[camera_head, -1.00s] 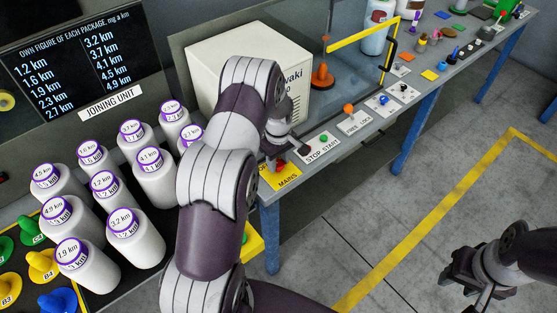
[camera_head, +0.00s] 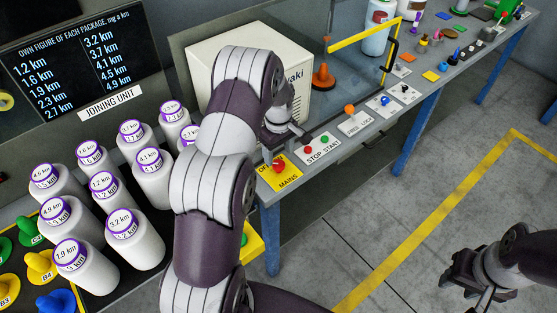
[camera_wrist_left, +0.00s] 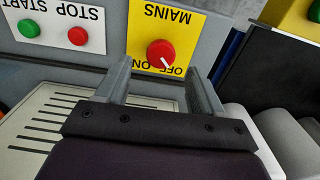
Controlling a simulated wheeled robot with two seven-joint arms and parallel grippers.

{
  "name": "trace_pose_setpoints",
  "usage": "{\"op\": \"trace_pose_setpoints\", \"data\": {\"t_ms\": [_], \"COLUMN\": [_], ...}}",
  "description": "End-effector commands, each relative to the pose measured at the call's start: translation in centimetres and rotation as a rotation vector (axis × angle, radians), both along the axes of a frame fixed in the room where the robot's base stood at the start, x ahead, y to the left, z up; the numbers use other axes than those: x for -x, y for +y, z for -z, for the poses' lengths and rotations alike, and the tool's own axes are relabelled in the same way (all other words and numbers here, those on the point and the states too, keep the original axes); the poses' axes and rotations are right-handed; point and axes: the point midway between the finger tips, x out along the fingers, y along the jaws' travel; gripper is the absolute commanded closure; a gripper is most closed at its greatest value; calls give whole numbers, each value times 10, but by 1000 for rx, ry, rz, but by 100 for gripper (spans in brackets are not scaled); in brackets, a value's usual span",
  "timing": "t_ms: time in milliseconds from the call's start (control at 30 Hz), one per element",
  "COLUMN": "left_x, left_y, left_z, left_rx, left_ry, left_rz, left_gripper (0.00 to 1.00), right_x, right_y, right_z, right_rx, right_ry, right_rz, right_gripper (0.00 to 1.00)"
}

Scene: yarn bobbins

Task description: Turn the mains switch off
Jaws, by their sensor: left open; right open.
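The mains switch is a red round knob (camera_head: 278,166) on a yellow plate marked MAINS (camera_head: 289,182), at the near left end of the control bench. My left gripper (camera_head: 284,146) is open and empty, just behind the knob in the head view. In the left wrist view its two fingers (camera_wrist_left: 160,68) stand apart on either side of the knob's line, not visibly touching it. My right gripper (camera_head: 464,272) is open and empty over the floor.
A plate with red and green STOP and START buttons (camera_head: 322,147) sits beside the mains plate. A cream box (camera_head: 215,60) stands behind my left arm. Several white bobbins (camera_head: 135,240) stand at left. Open floor (camera_head: 400,210) lies at right.

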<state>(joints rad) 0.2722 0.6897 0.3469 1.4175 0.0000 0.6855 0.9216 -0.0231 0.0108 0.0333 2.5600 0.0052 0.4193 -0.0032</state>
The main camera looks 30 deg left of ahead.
Motion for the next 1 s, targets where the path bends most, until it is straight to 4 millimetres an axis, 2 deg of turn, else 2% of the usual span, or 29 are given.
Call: {"op": "trace_pose_setpoints", "data": {"t_ms": [100,200,333,500,900,1000], "left_x": [-1,-1,-1,0,0,-4], "left_y": [1,1,1,1,1,2], "left_z": [-32,-56,-76,-84,-83,-83], "left_rx": [-2,-1,-1,0,0,-7], "left_ry": [-6,-5,-4,-1,-1,-21], "left_rz": [0,-1,-1,-1,2,84], "left_gripper": [33,33,33,33,33,33], "right_x": [0,0,0,0,0,0], "right_y": [0,0,0,0,0,0], "right_z": [7,10,11,11,11,11], "right_rx": [0,0,0,0,0,0], "right_ry": [0,0,0,0,0,0], "right_rz": [0,0,0,0,0,0], "right_gripper": [57,57,57,57,57,57]}}
